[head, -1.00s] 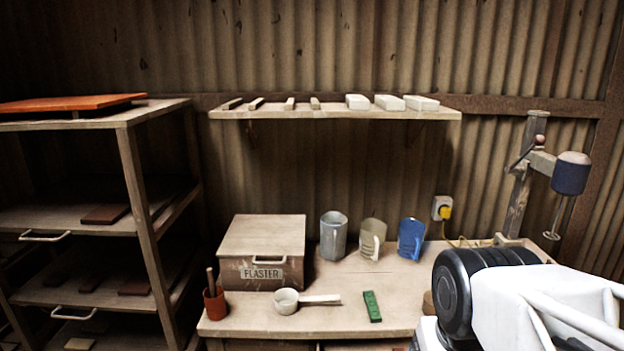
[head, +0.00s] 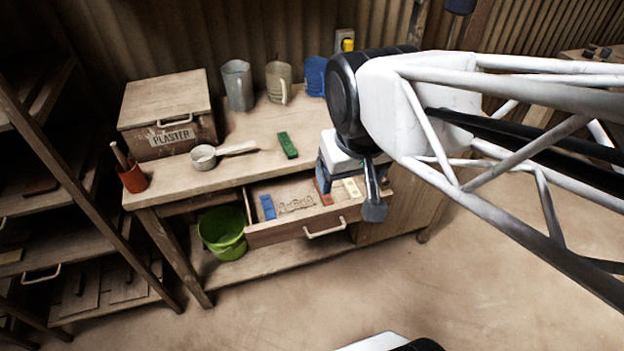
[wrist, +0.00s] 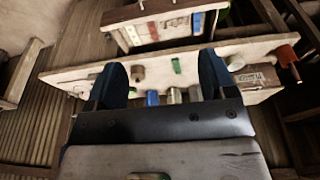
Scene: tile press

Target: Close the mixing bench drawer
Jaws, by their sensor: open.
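The mixing bench (head: 240,111) has its drawer (head: 275,234) pulled out at the front, with a pale bar handle (head: 325,229) on its face. Inside lie a blue piece (head: 267,207), a red-orange piece and a pale piece (head: 351,188). In the wrist view the bench appears upside down, with the open drawer (wrist: 125,40) at the top and its handle near the top edge. My gripper (wrist: 163,78) is open and empty, its dark blue fingers spread. In the head view my wrist hangs over the drawer's right end and hides part of it; contact cannot be told.
A green bucket (head: 223,233) stands on the lower shelf left of the drawer. On the bench top are a plaster box (head: 165,100), a scoop (head: 204,157), a red pot (head: 133,179), a green block (head: 287,145) and several jugs. The floor in front is clear.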

